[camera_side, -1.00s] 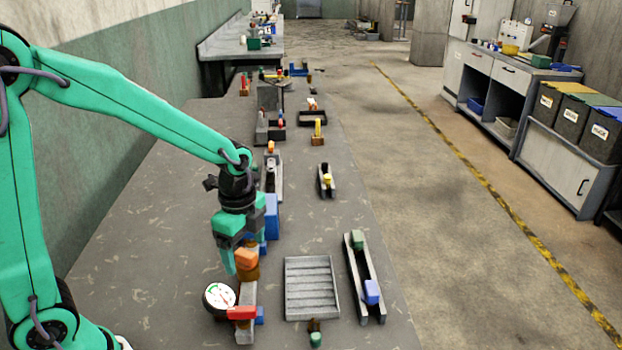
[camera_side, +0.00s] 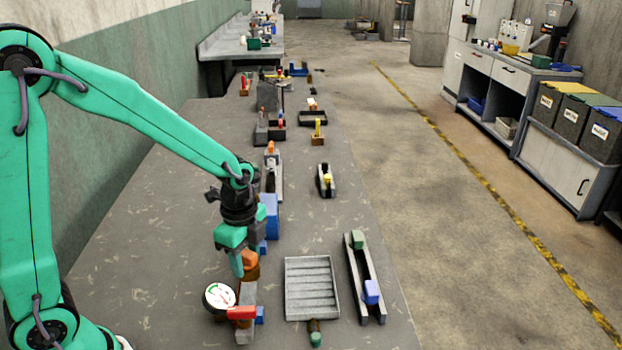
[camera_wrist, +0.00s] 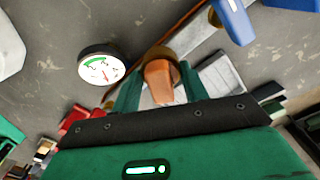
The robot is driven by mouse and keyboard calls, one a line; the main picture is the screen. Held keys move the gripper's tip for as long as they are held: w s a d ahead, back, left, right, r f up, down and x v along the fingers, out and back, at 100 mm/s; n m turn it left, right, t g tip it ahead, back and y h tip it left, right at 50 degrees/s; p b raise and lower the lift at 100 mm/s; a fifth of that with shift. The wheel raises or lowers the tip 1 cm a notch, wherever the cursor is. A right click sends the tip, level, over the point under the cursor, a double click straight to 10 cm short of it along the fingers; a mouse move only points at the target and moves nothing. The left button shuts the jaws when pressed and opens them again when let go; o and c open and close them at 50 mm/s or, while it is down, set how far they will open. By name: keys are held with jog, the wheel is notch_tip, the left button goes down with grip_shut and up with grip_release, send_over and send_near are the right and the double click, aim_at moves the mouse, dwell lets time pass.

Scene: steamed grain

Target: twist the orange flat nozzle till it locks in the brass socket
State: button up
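The orange flat nozzle (camera_side: 250,257) stands in the brass socket (camera_side: 250,273) near the front of the bench, beside a round gauge (camera_side: 219,297). My gripper (camera_side: 243,268) points down at it, with one green finger along the nozzle's left side. The far finger is hidden in the side view. In the wrist view the nozzle (camera_wrist: 158,82) sits between the two green fingers of my gripper (camera_wrist: 158,85), with the brass socket (camera_wrist: 168,56) around its far end. My gripper appears shut on the nozzle, with the fingers close against its sides. Whether the nozzle is locked cannot be seen.
A red handle (camera_side: 241,313) lies in front of the socket. A blue block (camera_side: 269,214) stands behind my gripper. A ribbed grey tray (camera_side: 312,288) and a rail with green and blue blocks (camera_side: 367,280) lie to the right. The bench is clear at left.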

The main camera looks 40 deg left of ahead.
jog(key=shift+w, duration=0.1)
jog(key=shift+c, duration=0.4)
jog(key=m, duration=0.4)
jog(key=shift+m, duration=1.2)
jog(key=shift+m, duration=0.3)
jog(key=m, duration=0.2)
jog(key=shift+m, duration=1.8)
jog(key=shift+m, duration=0.8)
jog(key=m, duration=0.4)
jog(key=shift+m, duration=0.4)
